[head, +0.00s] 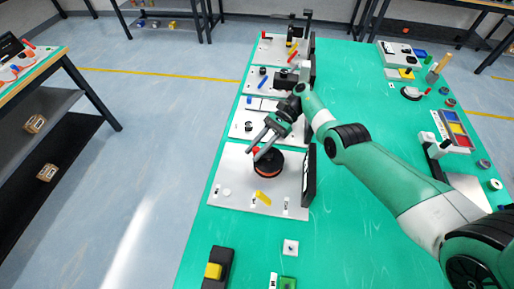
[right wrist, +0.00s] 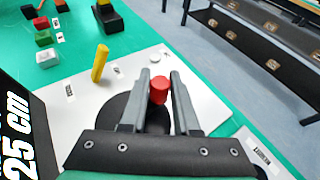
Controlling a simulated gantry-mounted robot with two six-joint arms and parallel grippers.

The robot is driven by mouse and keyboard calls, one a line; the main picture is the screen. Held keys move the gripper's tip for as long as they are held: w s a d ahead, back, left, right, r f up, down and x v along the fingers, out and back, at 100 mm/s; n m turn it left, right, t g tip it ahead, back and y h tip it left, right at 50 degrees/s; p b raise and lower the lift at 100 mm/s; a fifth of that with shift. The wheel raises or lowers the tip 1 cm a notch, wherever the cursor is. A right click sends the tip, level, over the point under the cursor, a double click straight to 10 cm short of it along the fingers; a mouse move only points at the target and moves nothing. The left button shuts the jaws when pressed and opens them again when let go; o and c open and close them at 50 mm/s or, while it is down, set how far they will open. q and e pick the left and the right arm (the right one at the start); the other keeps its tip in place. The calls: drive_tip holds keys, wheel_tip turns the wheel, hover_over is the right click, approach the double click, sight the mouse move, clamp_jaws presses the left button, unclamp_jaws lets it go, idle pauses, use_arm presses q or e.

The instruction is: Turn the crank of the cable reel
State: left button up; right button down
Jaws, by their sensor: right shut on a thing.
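The cable reel (head: 268,166) is a round dark drum with an orange band, on a white board (head: 230,172) on the green table. In the right wrist view the reel's black disc (right wrist: 115,112) lies partly behind the fingers. Its crank handle is a red knob (head: 256,150) at the drum's upper left. My right gripper (head: 260,150) reaches in from above and is shut on this red knob, which shows between the two grey fingers in the right wrist view (right wrist: 159,90). The crank's arm is hidden. My left gripper is not in view.
A yellow peg (head: 263,198) stands on the same board near the reel. A black upright panel (head: 309,176) stands at the board's right edge. More white boards with small parts continue behind. A black and yellow block (head: 214,270) sits in front.

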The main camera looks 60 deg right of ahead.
drive_tip(key=shift+a+n+g+b, duration=0.1)
drive_tip(key=shift+n+g+b, duration=0.2)
drive_tip(key=shift+b, duration=0.2)
drive_tip(key=shift+a, duration=0.1)
drive_tip(key=shift+s+r, duration=0.1)
drive_tip(key=shift+a+r+n+g+y, duration=0.1)
drive_tip(key=shift+a+n+g+y, duration=0.05)
drive_tip(key=shift+n+g+y, duration=0.15)
drive_tip(key=c, duration=0.6)
unclamp_jaws()
drive_tip(key=shift+c, duration=0.2)
